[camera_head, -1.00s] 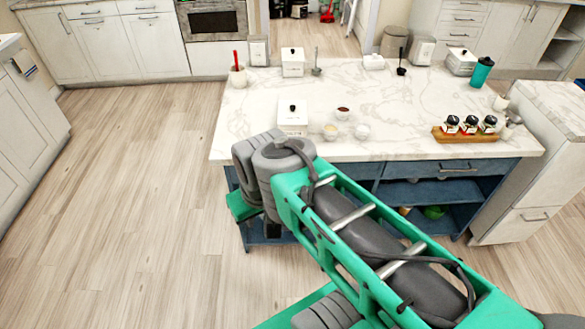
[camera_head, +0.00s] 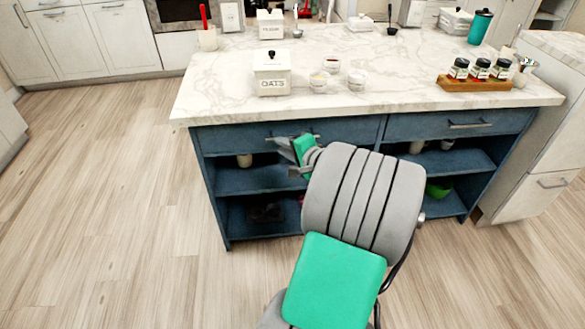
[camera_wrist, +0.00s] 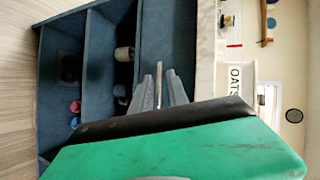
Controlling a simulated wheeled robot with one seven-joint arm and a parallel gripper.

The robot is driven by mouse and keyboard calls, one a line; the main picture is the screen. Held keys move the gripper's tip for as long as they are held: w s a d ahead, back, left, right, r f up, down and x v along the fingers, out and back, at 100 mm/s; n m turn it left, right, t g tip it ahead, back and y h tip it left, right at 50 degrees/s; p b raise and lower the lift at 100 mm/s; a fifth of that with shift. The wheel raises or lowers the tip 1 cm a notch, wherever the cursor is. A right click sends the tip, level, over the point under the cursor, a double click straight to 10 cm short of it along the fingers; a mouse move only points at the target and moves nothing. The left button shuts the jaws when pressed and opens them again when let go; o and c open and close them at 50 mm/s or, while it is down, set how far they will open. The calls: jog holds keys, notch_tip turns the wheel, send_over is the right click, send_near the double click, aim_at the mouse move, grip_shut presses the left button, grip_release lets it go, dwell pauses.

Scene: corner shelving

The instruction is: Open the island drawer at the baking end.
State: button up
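The blue island has two drawers under its white marble top. The left drawer (camera_head: 230,140), below the oats canister (camera_head: 272,76), is shut. Its silver bar handle (camera_head: 308,135) is partly hidden by my gripper. The right drawer (camera_head: 420,127), below the spice rack, is also shut. My gripper (camera_head: 285,158) is at the left drawer's front, near the handle. In the wrist view, turned on its side, the two grey fingers of my gripper (camera_wrist: 164,90) are apart, with the handle (camera_wrist: 159,84) showing between them. I cannot tell whether either finger touches it.
Open shelves (camera_head: 255,180) below the drawers hold a few items, including a green bowl (camera_head: 438,188). Bowls, canisters and a spice rack (camera_head: 475,84) stand on the counter (camera_head: 410,75). A white cabinet (camera_head: 540,150) stands close at the right. The floor at left is clear.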

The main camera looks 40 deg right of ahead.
jog(key=s+d+f+m+t+h+b, duration=0.1)
jog(key=s+d+f+m+h, duration=0.15)
jog(key=d, duration=0.25)
jog(key=shift+m, duration=0.45)
jog(key=x, duration=0.2)
jog(key=b+x, duration=0.1)
jog(key=x, duration=0.1)
jog(key=r+x, duration=0.1)
jog(key=x, duration=0.2)
jog(key=shift+w+d+b, duration=0.15)
jog(key=shift+d+b, duration=0.1)
jog(key=shift+b, duration=0.05)
grip_shut()
jog(key=shift+t+y, duration=0.25)
jog(key=shift+t, duration=0.05)
